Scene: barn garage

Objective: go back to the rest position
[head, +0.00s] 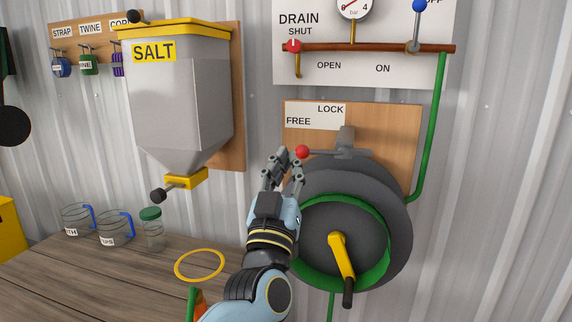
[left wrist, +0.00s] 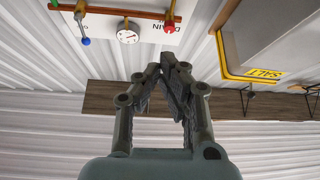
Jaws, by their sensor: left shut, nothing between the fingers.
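My left gripper (head: 287,158) is shut and empty in front of the wall, beside the reel's upper left edge. In the left wrist view its fingertips (left wrist: 163,72) are together with nothing between them. A lever with a red knob (head: 302,152) lies close to the right of the fingertips. The lever runs left from its grey bracket (head: 346,142), below the FREE and LOCK label (head: 315,115). I cannot tell whether a finger touches the knob. My right gripper is in neither view.
A hose reel (head: 405,225) with a yellow crank (head: 341,258) is right of my left arm. A salt hopper (head: 175,95) hangs at the left. Jars (head: 152,230) and a yellow ring (head: 178,268) are on the wooden bench (head: 90,285). A pipe panel (head: 430,72) is above.

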